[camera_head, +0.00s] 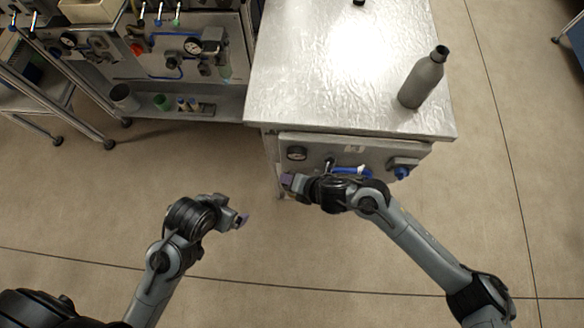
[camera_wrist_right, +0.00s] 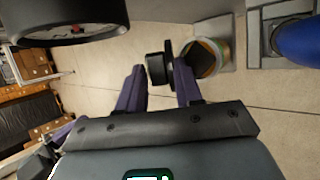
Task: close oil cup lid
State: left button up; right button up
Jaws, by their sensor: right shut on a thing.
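The oil cup (camera_wrist_right: 216,47) shows in the right wrist view as a round opening with a pale yellowish rim and dark inside, on a grey mount. A black lid-like piece (camera_wrist_right: 156,66) is beside it. My right gripper (camera_wrist_right: 160,80) has its purple fingers on both sides of this black piece and is shut on it. In the head view my right gripper (camera_head: 289,182) is at the front panel's lower left, and the cup is hidden or too small to tell. My left gripper (camera_head: 242,219) hangs over bare floor, away from the panel; its jaw opening cannot be made out.
The panel under the metal table (camera_head: 290,80) carries a gauge (camera_head: 297,153) and a blue-handled valve (camera_head: 401,172). A grey bottle (camera_head: 421,80) stands on the table. A second equipment bench (camera_head: 190,100) stands at the upper left. Floor around my left arm is clear.

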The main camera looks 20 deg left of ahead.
jog(key=o, duration=0.9)
jog(key=shift+a, duration=0.1)
jog(key=shift+d+r, duration=0.2)
jog(key=shift+r, duration=0.05)
jog(key=p+v, duration=0.3)
jog(key=v, duration=0.7)
jog(key=shift+p, duration=0.4)
jog(key=shift+s+r, duration=0.1)
jog(key=shift+s, duration=0.05)
